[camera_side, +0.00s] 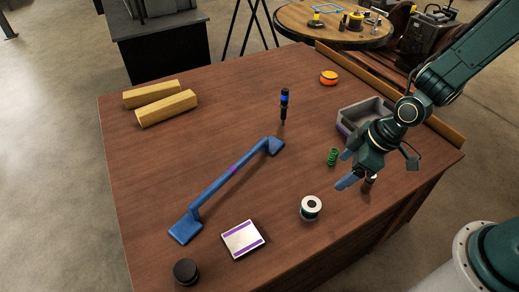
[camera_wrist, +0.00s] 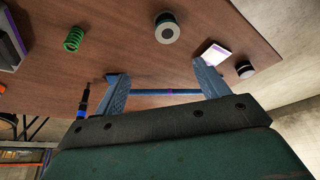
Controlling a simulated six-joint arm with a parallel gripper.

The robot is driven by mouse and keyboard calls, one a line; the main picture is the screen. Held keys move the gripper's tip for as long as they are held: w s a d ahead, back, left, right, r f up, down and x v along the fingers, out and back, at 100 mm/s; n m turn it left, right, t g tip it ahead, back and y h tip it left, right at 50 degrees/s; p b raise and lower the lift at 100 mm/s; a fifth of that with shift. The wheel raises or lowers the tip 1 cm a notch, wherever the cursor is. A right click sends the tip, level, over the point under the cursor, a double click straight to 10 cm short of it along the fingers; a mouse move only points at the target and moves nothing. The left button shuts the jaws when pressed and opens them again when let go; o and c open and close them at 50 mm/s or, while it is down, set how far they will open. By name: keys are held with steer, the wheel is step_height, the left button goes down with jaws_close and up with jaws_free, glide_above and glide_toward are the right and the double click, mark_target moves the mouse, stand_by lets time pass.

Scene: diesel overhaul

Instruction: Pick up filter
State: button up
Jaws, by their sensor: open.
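The likely filter is a short white cylinder (camera_side: 311,207) with dark bands and a hole in its top, standing upright near the table's front right. It also shows in the wrist view (camera_wrist: 167,28), at the upper middle. My gripper (camera_side: 345,169) is open and empty, above the table, up and to the right of the cylinder and apart from it. In the wrist view my gripper's two blue fingers (camera_wrist: 157,75) are spread wide with nothing held between them. I cannot tell the gripper's exact height.
A green spring (camera_side: 333,157) and a grey bin (camera_side: 360,117) are close to my gripper. A blue bar (camera_side: 230,177), a white purple-edged block (camera_side: 242,239) and a black puck (camera_side: 186,272) lie leftward. A dark blue-banded tool (camera_side: 284,104) stands behind. Open tabletop surrounds the cylinder.

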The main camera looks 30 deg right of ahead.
glide_toward(314, 204)
step_height(314, 204, up, 2)
steer(key=shift+d+r+n, duration=0.15)
steer(key=shift+d+n, duration=0.15)
steer(key=shift+d, duration=0.05)
steer(key=shift+x, duration=4.25)
steer(key=shift+s+a, duration=0.1)
steer(key=shift+s, duration=0.05)
steer(key=shift+s+x, duration=0.2)
steer(key=shift+x, duration=2.5)
